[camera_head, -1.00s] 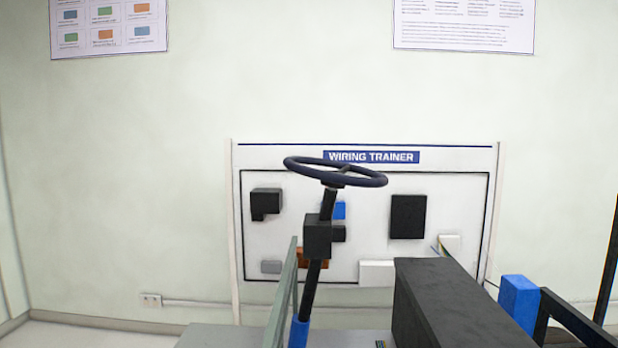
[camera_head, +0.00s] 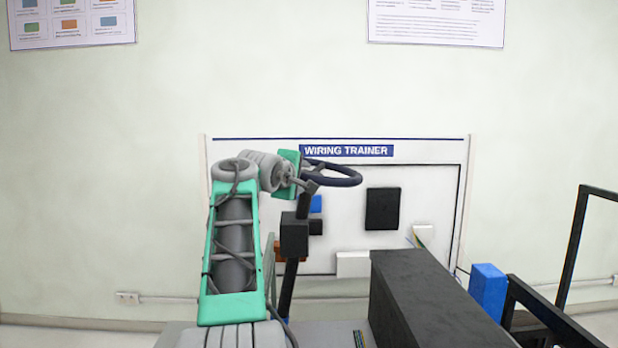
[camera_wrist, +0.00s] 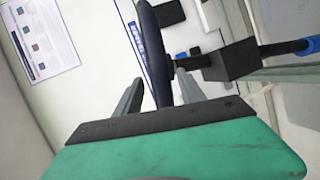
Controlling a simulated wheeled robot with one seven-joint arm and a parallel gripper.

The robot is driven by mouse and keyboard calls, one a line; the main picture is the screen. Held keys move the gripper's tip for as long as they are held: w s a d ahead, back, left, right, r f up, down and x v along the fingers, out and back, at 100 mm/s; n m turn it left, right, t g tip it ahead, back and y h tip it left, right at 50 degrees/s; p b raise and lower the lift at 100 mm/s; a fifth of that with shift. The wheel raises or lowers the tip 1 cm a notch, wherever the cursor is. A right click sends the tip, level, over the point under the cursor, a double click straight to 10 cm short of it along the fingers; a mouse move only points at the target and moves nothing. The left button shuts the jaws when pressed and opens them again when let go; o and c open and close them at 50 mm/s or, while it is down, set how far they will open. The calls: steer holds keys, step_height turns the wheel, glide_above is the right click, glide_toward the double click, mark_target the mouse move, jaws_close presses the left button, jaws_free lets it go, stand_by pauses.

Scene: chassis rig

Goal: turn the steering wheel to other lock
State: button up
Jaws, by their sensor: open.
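The dark steering wheel (camera_head: 338,173) sits on top of its black column (camera_head: 289,262), in front of the wiring trainer board. My arm reaches up at the left of the wheel in the head view, and my gripper (camera_wrist: 158,90) is at the wheel's left side. In the wrist view the gripper's two grey fingers are apart, with the wheel's rim (camera_wrist: 153,55) running between them. I see no finger closed on the rim. In the head view my arm hides the wheel's left part.
The wiring trainer board (camera_head: 430,215) stands against the wall behind the wheel. A long black box (camera_head: 425,305) and a blue block (camera_head: 488,291) lie to the right of the column. A black frame (camera_head: 555,330) is at the far right. Posters hang on the wall above.

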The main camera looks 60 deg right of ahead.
steer(key=p+x, duration=0.2)
steer(key=x, duration=0.4)
steer(key=shift+d, duration=0.4)
steer(key=shift+w+f, duration=0.1)
jaws_close()
steer(key=shift+f, duration=0.1)
stand_by(0.7)
